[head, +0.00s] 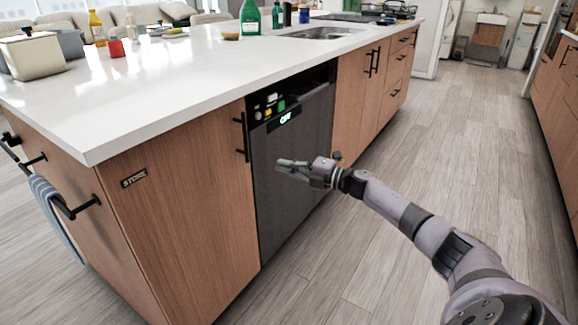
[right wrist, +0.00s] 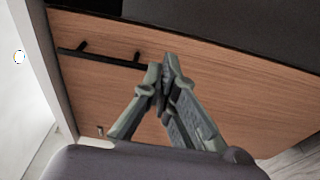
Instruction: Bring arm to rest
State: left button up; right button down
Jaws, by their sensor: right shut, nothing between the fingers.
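My right arm (head: 415,220) comes in from the lower right in the head view. Its gripper (head: 280,163) is in front of the dark dishwasher front (head: 300,150) in the island, with its fingers pointing left. In the right wrist view the fingertips (right wrist: 166,80) of this gripper meet, and nothing is between them. Behind them are a wooden cabinet front (right wrist: 230,90) and a black bar handle (right wrist: 100,58). I cannot tell whether the fingers touch any surface. My left gripper is not in view.
The white island worktop (head: 150,90) carries a bread bin (head: 33,56), a green bottle (head: 250,18) and a sink (head: 318,33). A striped towel (head: 50,205) hangs at the island's left end. The wooden floor (head: 470,150) to the right is clear up to the right-hand cabinets (head: 558,90).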

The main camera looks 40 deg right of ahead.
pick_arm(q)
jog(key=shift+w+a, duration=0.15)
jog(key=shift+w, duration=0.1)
pick_arm(e)
jog(key=s+d, duration=0.3)
jog(key=d, duration=0.5)
jog(key=shift+s+d, duration=0.2)
jog(key=shift+s, duration=0.05)
